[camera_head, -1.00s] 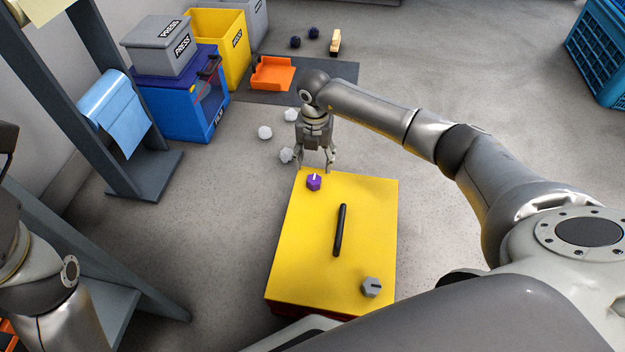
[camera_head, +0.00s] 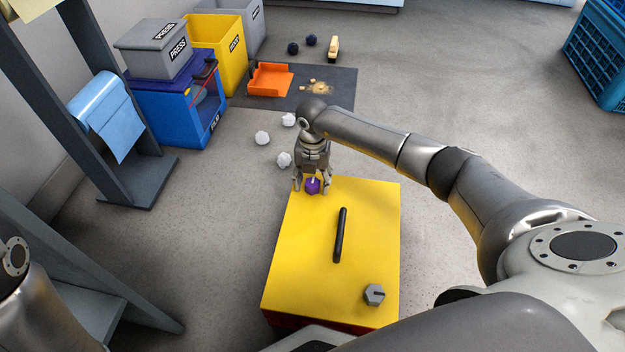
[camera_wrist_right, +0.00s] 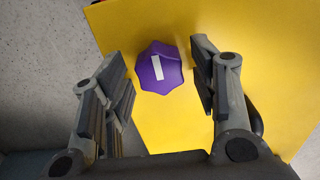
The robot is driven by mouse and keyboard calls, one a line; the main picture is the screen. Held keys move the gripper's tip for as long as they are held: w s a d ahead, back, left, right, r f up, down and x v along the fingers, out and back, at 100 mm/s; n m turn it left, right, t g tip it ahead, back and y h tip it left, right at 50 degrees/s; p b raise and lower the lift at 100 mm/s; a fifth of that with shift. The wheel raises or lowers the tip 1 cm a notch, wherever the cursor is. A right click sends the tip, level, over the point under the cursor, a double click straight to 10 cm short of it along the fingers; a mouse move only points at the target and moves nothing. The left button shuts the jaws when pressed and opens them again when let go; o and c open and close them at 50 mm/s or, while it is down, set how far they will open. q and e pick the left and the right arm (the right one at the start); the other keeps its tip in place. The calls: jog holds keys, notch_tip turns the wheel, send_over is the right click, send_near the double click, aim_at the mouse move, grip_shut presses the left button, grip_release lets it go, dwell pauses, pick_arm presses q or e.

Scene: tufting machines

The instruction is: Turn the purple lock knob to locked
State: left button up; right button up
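The purple lock knob (camera_head: 312,186) sits near the far left corner of the yellow lid (camera_head: 300,250). In the right wrist view the knob (camera_wrist_right: 160,68) is lobed, with a white line running from upper left to lower right. My right gripper (camera_head: 313,188) points down over it. Its two fingers (camera_wrist_right: 163,85) stand apart on either side of the knob, with gaps showing, so it is open and holds nothing. My left arm (camera_head: 40,300) shows at the lower left edge; its gripper is out of view.
A black handle (camera_head: 340,235) and a grey knob (camera_head: 374,294) are also on the lid. White crumpled balls (camera_head: 262,138) lie on the floor beyond. A dark frame with a blue roll (camera_head: 105,110) stands at the left. The floor right of the box is clear.

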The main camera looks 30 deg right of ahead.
jog(key=c, duration=0.8)
